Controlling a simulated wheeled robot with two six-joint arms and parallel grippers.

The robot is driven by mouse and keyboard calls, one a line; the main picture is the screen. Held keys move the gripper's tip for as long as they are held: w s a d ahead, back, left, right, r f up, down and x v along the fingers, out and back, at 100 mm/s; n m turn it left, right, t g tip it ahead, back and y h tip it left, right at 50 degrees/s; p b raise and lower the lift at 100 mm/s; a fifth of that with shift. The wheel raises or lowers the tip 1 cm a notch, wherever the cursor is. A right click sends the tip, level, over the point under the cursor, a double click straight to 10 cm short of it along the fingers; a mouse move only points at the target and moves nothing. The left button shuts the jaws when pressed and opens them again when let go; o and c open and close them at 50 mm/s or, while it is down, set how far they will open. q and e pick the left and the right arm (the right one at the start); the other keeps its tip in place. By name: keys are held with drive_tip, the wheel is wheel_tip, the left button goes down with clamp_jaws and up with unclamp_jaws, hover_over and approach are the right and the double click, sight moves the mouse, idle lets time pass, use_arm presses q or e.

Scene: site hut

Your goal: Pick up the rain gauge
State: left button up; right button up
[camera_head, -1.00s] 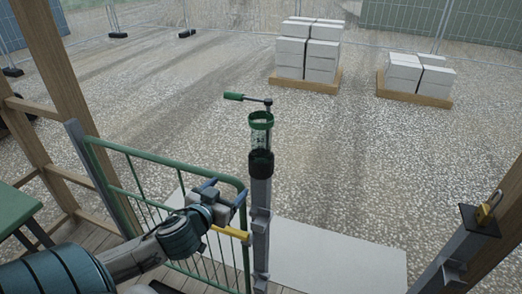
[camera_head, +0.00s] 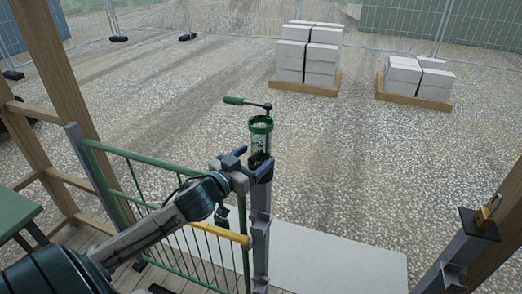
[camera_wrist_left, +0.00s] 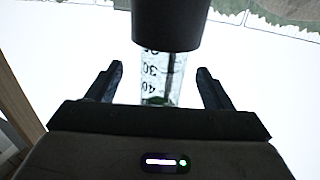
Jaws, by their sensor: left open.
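The rain gauge (camera_head: 260,135) is a clear tube with a green rim, upright in a dark holder on top of a grey post. My left gripper (camera_head: 251,162) is at the gauge's lower part in the head view, its blue fingers apart and hiding most of the holder. In the left wrist view the gauge's tube (camera_wrist_left: 157,75), with upside-down scale numbers, shows between the two fingers of my left gripper (camera_wrist_left: 159,68), with a gap on each side. The black holder (camera_wrist_left: 168,22) covers the tube's end at the top of that view. My right gripper is out of view.
A green-handled crank (camera_head: 247,102) stands just behind the gauge. A green railing gate (camera_head: 165,165) with a yellow latch bar (camera_head: 222,232) is beside the post (camera_head: 261,235). A padlock (camera_head: 487,212) sits on another post at right. Pallets of blocks (camera_head: 308,55) are far off.

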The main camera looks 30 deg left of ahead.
sight(264, 148)
use_arm(q)
drive_tip(key=shift+w+r+p, duration=0.15)
drive_tip(key=shift+w+p, duration=0.25)
drive_tip(key=shift+w, duration=0.2)
drive_tip(key=w+p, duration=0.1)
drive_tip(key=w, duration=0.2)
drive_tip(key=shift+w+p, duration=0.15)
drive_tip(key=shift+p, duration=0.15)
drive_tip(key=shift+w, duration=0.55)
drive_tip(key=c, duration=1.1)
